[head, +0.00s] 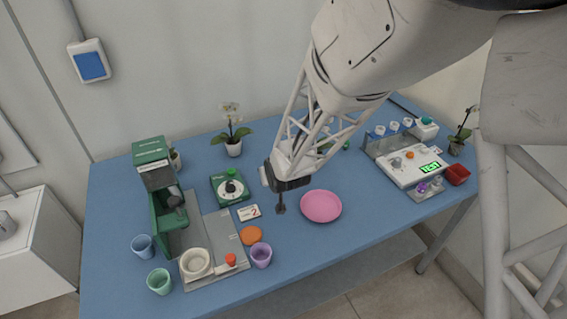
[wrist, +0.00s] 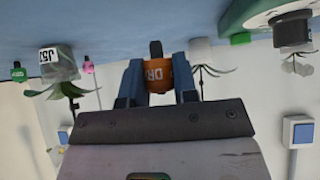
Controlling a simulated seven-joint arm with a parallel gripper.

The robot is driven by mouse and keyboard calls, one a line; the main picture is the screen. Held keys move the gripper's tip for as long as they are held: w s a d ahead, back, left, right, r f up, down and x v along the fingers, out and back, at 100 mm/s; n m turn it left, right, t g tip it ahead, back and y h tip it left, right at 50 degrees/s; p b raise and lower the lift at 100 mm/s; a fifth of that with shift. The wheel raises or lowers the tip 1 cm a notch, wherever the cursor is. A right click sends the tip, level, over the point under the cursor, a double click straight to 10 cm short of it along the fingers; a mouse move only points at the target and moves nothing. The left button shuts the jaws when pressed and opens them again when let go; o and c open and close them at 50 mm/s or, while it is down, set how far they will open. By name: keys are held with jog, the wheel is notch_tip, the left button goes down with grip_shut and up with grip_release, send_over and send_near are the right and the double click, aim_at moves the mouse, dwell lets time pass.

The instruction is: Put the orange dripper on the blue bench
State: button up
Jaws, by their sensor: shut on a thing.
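The orange dripper (wrist: 158,76) shows in the wrist view, with white lettering and a dark tip. My gripper (wrist: 157,88) is shut on it, with a blue-grey finger on each side. In the head view my gripper (head: 280,207) points down over the middle of the blue bench (head: 300,245), left of the pink plate. The dripper cannot be made out there. I cannot tell how far it is above the bench top.
The pink plate (head: 321,206) lies right of my gripper. A number card (head: 249,212), a green dial device (head: 230,188) and an orange disc (head: 251,235) lie to its left. A purple cup (head: 261,254) stands nearer the front. A scale (head: 412,165) stands at right.

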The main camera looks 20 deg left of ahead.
aim_at(272, 187)
jog(key=shift+w+a, duration=0.35)
jog(key=shift+w, duration=0.05)
jog(key=shift+f, duration=0.1)
jog(key=shift+f, duration=1.7)
jog(key=shift+f, duration=0.1)
jog(key=o, duration=1)
jog(key=shift+c, duration=0.2)
jog(key=shift+r, duration=0.2)
jog(key=v, duration=1.2)
